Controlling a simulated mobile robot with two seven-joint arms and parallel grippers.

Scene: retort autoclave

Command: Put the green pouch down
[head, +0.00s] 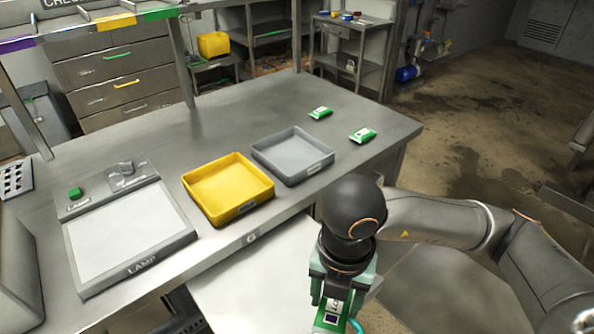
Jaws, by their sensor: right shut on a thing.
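A green pouch (331,316) with a white and dark label is held in my right gripper (338,318), at the bottom of the head view. The gripper is shut on it, in front of the table's near edge. The pouch's lower end is cut off by the frame, so what is under it is hidden. Two other green and white pouches lie on the steel table, one at the back (320,113) and one nearer the right edge (362,135). My left gripper is not in view.
On the steel table (225,120) stand an empty yellow tray (227,215), an empty grey tray (292,178) and a lamp panel (130,236) with a green button (75,193). A pale flat surface (262,285) lies below the table's front edge. The table's back middle is clear.

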